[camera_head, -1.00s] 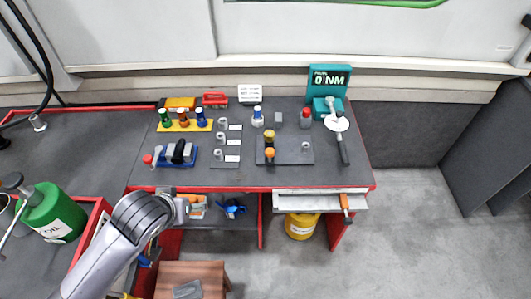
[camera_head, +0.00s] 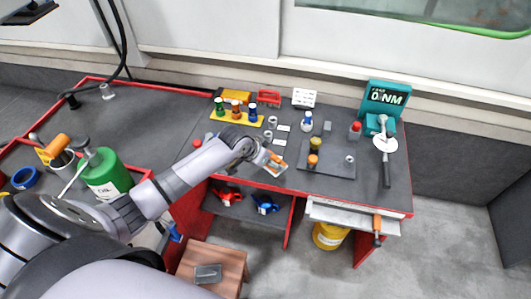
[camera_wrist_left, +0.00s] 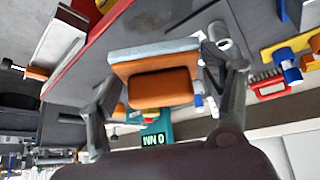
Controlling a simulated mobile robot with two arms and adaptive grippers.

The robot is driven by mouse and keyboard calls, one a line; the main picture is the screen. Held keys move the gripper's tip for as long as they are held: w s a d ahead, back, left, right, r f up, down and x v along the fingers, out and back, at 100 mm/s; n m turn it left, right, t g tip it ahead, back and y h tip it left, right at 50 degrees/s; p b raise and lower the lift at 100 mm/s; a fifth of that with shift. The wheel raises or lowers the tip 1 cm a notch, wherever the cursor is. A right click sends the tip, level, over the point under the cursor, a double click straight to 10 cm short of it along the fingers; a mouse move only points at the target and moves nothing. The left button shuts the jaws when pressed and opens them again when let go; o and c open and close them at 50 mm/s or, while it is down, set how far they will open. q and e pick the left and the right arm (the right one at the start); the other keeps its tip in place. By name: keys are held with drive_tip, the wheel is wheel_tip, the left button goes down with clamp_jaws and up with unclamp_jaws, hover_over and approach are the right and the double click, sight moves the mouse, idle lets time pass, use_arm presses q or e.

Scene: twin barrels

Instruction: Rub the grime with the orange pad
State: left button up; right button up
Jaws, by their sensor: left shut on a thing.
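The orange pad (camera_wrist_left: 158,82) is a block with an orange grip and a grey layer. It fills the middle of the left wrist view between my two fingers. My left gripper (camera_head: 264,154) is shut on it. In the head view the pad (camera_head: 274,162) is partly hidden by the gripper and appears over the front edge of the dark workbench (camera_head: 230,165). I cannot tell whether it touches the bench top. I cannot make out the grime in either view. My right gripper is not in view.
Small sockets (camera_head: 272,122) and labels stand just behind the gripper. A yellow rack (camera_head: 263,122) with coloured bottles is behind left. A dark plate (camera_head: 335,165) with knobs lies to the right. A teal torque tester (camera_head: 385,100) and a wrench (camera_head: 386,165) are farther right.

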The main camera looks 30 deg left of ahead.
use_arm(q)
drive_tip(key=shift+w+a+f, duration=0.25)
drive_tip(key=shift+w+a, duration=0.5)
drive_tip(key=shift+a, duration=0.2)
drive_tip(key=shift+w+a+f, duration=0.15)
drive_tip(key=shift+a+f, duration=0.05)
drive_tip(key=shift+f+b, duration=0.9)
drive_tip(key=shift+b, duration=0.05)
wheel_tip(320, 180, down, 4)
drive_tip(key=b, duration=0.4)
drive_tip(key=shift+f+b, duration=0.35)
drive_tip(key=shift+f, duration=0.2)
drive_tip(key=shift+d, duration=0.1)
